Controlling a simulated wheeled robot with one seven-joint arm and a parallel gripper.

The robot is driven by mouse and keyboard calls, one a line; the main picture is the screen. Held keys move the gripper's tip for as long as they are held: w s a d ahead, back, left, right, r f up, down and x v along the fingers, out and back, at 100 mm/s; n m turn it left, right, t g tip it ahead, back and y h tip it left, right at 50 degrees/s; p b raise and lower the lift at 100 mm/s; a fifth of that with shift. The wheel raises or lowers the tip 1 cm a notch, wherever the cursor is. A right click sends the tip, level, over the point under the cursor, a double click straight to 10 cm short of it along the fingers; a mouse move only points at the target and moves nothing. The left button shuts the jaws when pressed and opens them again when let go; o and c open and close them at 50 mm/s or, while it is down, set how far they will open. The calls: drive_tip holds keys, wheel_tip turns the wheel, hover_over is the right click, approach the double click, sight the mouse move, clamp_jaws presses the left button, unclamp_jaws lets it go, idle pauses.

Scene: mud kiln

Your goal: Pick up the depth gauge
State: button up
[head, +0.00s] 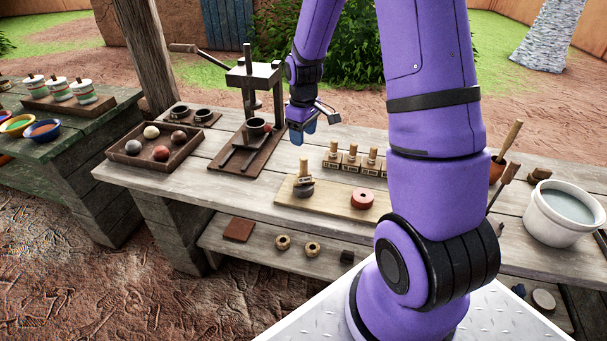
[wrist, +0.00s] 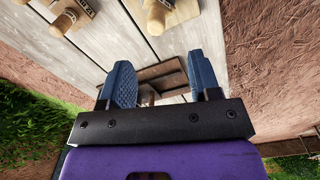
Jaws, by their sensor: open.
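I cannot make out the depth gauge for certain in either view. My gripper (head: 301,138) hangs above the far side of the work table, between the press and the row of small wooden-handled stamps (head: 351,159). Its two blue fingers are apart in the wrist view (wrist: 167,82), with nothing held between them. Beyond the fingers, a brown wooden frame-like piece (wrist: 162,72) lies on the planks, partly hidden by them; I cannot tell what it is. A wooden-handled tool with a dark base (head: 303,186) stands upright on a pale board (head: 328,200).
A tall press (head: 254,78) stands left of my gripper. A tray (head: 124,156) with several balls lies further left. A white bucket (head: 546,226) stands at right. My arm hides part of the table.

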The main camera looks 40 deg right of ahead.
sight(304, 167)
drive_tip(key=shift+w+d+f, duration=0.1)
drive_tip(key=shift+d+f, duration=0.1)
drive_tip(key=shift+f, duration=0.35)
drive_tip(key=shift+w+d+f, duration=0.1)
drive_tip(key=shift+d+f, duration=0.05)
drive_tip(key=shift+f, duration=0.35)
wheel_tip(304, 167, down, 11)
drive_tip(key=shift+r, duration=0.15)
drive_tip(key=c, duration=1)
